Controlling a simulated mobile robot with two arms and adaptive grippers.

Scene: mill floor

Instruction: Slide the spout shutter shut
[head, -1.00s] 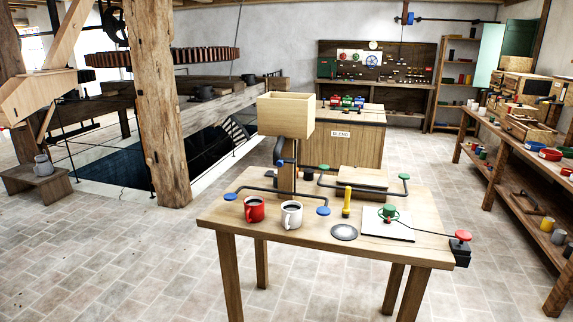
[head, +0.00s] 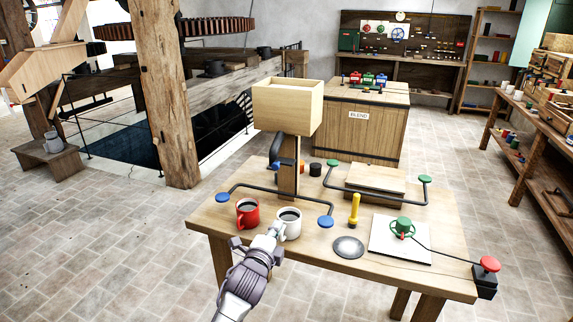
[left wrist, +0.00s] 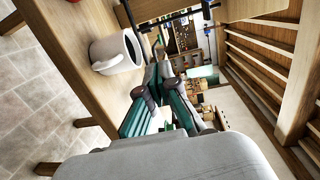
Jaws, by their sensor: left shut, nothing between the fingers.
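A pale wooden hopper box (head: 287,107) stands on a post at the back of the table (head: 452,235). A dark spout with a blue part (head: 276,166) sits at the left of the post, below the box. I cannot tell how far its shutter is open. My left gripper (head: 277,230) is shut and empty, in front of the white mug (head: 291,222); I cannot tell whether it touches it. In the left wrist view its fingers (left wrist: 160,75) are together beside the white mug (left wrist: 118,52). My right gripper is not in view.
A red mug (head: 247,212) stands left of the white one. A dark rail with blue ends (head: 222,197) runs behind the mugs.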

